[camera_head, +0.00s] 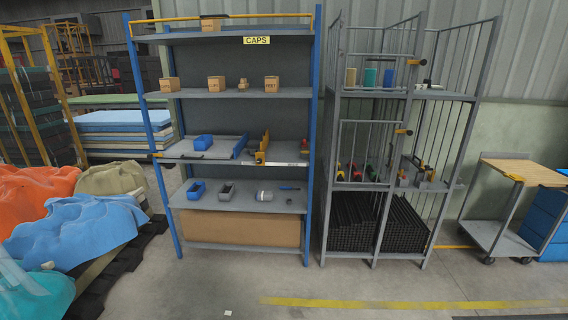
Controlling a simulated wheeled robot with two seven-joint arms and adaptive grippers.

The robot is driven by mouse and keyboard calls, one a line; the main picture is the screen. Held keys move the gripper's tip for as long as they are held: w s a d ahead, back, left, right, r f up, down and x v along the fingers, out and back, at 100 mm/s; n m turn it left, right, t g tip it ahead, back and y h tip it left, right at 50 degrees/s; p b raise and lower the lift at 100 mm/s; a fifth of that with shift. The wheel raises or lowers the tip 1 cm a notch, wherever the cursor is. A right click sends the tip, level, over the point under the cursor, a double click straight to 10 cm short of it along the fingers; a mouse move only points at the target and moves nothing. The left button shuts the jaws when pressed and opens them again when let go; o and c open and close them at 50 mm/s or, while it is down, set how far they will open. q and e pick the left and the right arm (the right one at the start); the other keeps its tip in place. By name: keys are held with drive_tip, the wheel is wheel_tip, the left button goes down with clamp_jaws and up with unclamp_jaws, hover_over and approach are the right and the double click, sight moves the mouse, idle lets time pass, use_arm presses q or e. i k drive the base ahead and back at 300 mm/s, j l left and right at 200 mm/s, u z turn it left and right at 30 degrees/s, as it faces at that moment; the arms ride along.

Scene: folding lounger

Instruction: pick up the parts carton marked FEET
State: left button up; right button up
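Several small brown cartons stand on the blue-posted shelf rack (316,120). On its second shelf from the top (190,95) are a left carton (169,85), a middle carton (216,83) and a right carton (271,84). Each seems to bear short dark lettering, too small to read surely, so I cannot tell which is marked FEET. A smaller brown item (243,84) sits between the middle and right cartons. Another carton (211,25) stands on the top shelf, partly behind a yellow bar. Neither of my grippers is in view.
Lower shelves hold blue bins (196,189) and loose parts. A grey wire cage rack (375,150) stands to the right, and a wheeled cart (500,210) further right. The floor before the rack is mostly clear.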

sight(272, 83)
drive_tip(key=i+j+z, duration=0.1)
drive_tip(key=i+j, duration=0.7)
